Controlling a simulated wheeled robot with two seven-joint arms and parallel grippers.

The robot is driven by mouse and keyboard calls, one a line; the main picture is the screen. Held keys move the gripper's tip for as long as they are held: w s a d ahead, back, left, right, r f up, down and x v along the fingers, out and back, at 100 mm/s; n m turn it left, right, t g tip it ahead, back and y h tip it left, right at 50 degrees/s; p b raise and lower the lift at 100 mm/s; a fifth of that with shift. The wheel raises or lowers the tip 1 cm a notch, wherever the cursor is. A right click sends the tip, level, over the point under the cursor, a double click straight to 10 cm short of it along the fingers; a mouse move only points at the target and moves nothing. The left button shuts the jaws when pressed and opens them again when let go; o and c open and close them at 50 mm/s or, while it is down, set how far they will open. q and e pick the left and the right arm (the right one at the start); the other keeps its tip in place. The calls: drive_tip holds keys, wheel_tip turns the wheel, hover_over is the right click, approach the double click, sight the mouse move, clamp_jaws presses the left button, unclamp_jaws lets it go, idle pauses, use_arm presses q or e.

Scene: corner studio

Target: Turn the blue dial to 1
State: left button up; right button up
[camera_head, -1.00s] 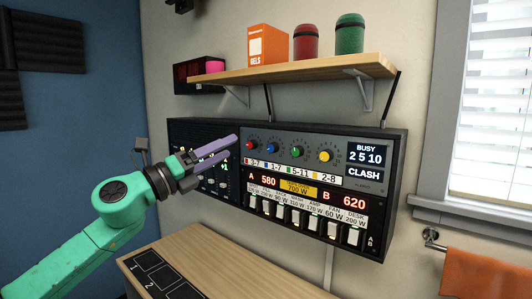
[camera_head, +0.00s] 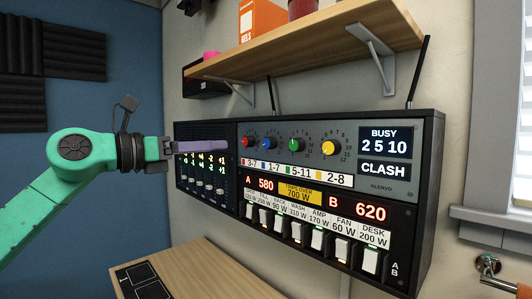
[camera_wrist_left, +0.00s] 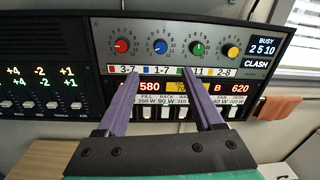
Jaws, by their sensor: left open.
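The blue dial (camera_head: 270,143) is on the grey upper face of the wall panel, between the red dial (camera_head: 246,142) and the green dial (camera_head: 297,145). The wrist view shows the blue dial (camera_wrist_left: 161,47) too; its exact setting is too small to read. The screen (camera_head: 384,154) reads BUSY 2 5 10 and CLASH. My left gripper (camera_head: 226,145) points at the panel, its purple fingers seen edge-on left of the red dial. In the wrist view the left gripper (camera_wrist_left: 171,71) is open and empty, its fingertips below the blue and green dials. My right gripper is not in view.
A yellow dial (camera_head: 331,148) is at the right of the row. Sliders (camera_head: 208,175) fill the panel's left part; white switches (camera_head: 318,241) line its bottom. A wooden shelf (camera_head: 310,55) juts out above, on brackets. A wooden desk (camera_head: 190,275) lies below.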

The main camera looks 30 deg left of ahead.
use_arm(q)
drive_tip(key=p, duration=0.8)
approach(266, 143)
drive_tip(key=w+r, duration=0.1)
drive_tip(key=r, duration=0.1)
drive_tip(key=p+x, duration=0.1)
drive_tip(key=x, duration=0.1)
drive_tip(key=f+p+x, duration=0.1)
drive_tip(key=x, duration=0.1)
drive_tip(key=p+x, duration=0.1)
drive_tip(key=x, duration=0.2)
drive_tip(key=shift+d+f+p, duration=0.2)
drive_tip(key=shift+f+p, duration=0.1)
drive_tip(key=shift+f, duration=0.15)
drive_tip(key=shift+s, duration=0.1)
